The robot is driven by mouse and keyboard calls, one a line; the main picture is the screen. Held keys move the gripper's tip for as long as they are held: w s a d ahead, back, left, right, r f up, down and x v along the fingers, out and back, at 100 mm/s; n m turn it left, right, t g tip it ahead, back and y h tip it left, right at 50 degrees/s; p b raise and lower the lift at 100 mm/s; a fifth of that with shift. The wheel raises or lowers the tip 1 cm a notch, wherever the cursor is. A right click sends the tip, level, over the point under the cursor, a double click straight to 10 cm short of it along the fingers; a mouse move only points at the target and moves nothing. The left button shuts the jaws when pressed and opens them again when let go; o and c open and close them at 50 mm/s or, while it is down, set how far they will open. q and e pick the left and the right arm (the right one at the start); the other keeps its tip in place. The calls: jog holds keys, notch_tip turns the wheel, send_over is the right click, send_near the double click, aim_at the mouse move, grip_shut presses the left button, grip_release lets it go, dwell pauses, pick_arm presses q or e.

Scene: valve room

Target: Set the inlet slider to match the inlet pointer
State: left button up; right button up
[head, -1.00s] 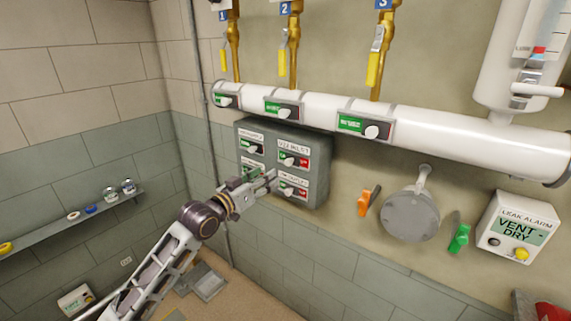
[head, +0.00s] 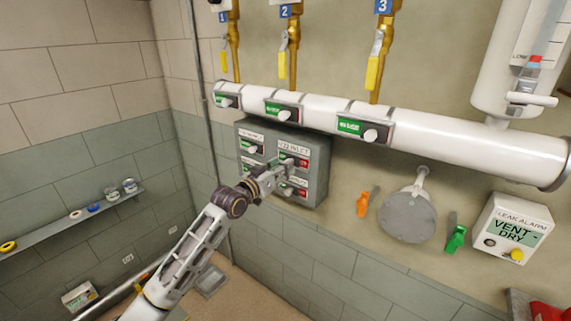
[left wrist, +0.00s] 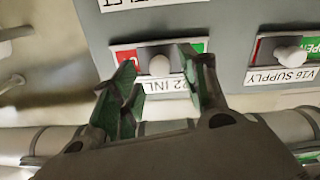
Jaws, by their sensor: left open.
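The inlet slider (head: 303,162) is at the top right of a grey panel box and is labelled V22 INLET. It has a green and red track. In the left wrist view the picture is upside down, and the slider's pale knob (left wrist: 160,66) shows near the middle of its track, between red and green. My left gripper (head: 280,170) is open in front of this slider. Its fingers (left wrist: 162,80) appear on either side of the knob in the wrist view; contact cannot be told. I cannot make out an inlet pointer. My right gripper is not in view.
The grey panel box (head: 318,185) carries other sliders, including the V16 supply slider (left wrist: 289,50) beside the inlet one. A white pipe (head: 450,135) runs just above the box. A round grey disc (head: 409,216) and a leak alarm (head: 512,228) are to the right.

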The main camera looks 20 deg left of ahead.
pick_arm(q)
jog(key=shift+x, duration=1.25)
grip_shut()
